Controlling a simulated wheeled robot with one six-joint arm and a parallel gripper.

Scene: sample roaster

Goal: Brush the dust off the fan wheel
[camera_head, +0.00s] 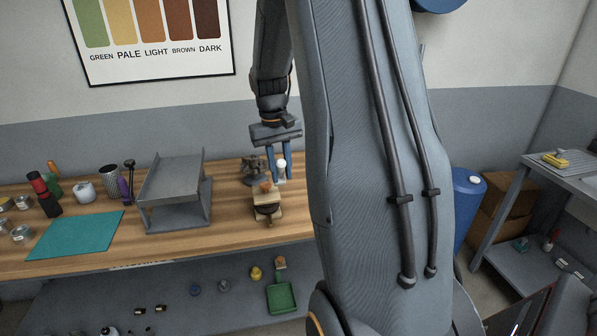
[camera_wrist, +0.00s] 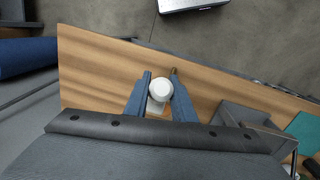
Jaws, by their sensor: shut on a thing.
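My gripper (camera_head: 279,177) points down over the wooden bench, its two blue fingers shut on a white round-topped thing (camera_head: 281,163). In the wrist view this white thing (camera_wrist: 161,91) sits between the fingertips of my gripper (camera_wrist: 160,85); I cannot tell whether it is part of a brush. A dark grey, bladed-looking thing (camera_head: 251,170), which may be the fan wheel, stands on the bench just left of the fingers. Dust on it is too small to make out. A light wooden piece with a dark round part (camera_head: 266,208) lies nearer the bench's front edge.
A grey metal stand (camera_head: 174,190) stands left on the bench (camera_head: 120,262), beside a teal mat (camera_head: 75,236). Jars and tools crowd the far left. A green dustpan (camera_head: 281,297) is below the bench. A blue drum (camera_head: 469,205) and grey side table are at the right.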

